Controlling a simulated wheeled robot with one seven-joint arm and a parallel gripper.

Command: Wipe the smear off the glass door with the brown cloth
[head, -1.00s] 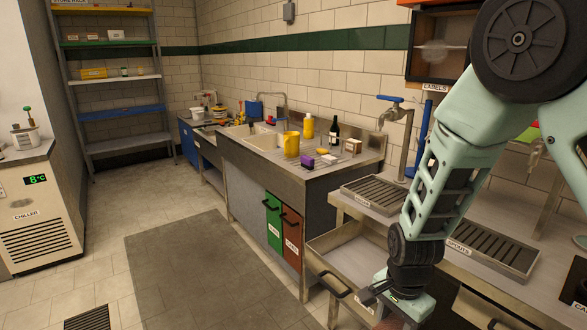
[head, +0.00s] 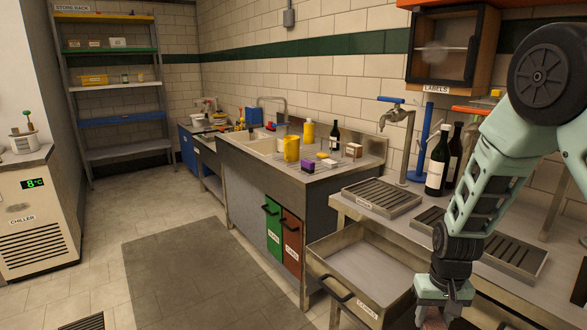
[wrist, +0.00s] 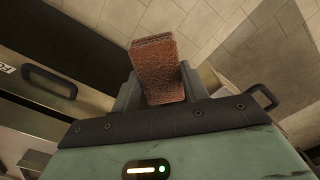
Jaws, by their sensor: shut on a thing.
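The glass door (head: 440,42) is the dark-framed front of a wooden wall cabinet, at the upper right of the head view. A pale, cloudy smear (head: 433,56) shows on its glass. My gripper (wrist: 158,82) is shut on the brown cloth (wrist: 157,65), which stands out between the fingers in the wrist view as a folded, rough block. In the head view my gripper (head: 443,303) is low at the bottom right, beside the open drawer, well below and apart from the glass door. The fingertips and cloth are hard to make out there.
An open empty drawer (head: 365,268) juts from the metal bench. Drip trays (head: 380,197), a tap (head: 395,125), a blue stand (head: 421,145) and dark bottles (head: 438,165) stand on the bench below the cabinet. The floor around the mat (head: 200,270) is clear.

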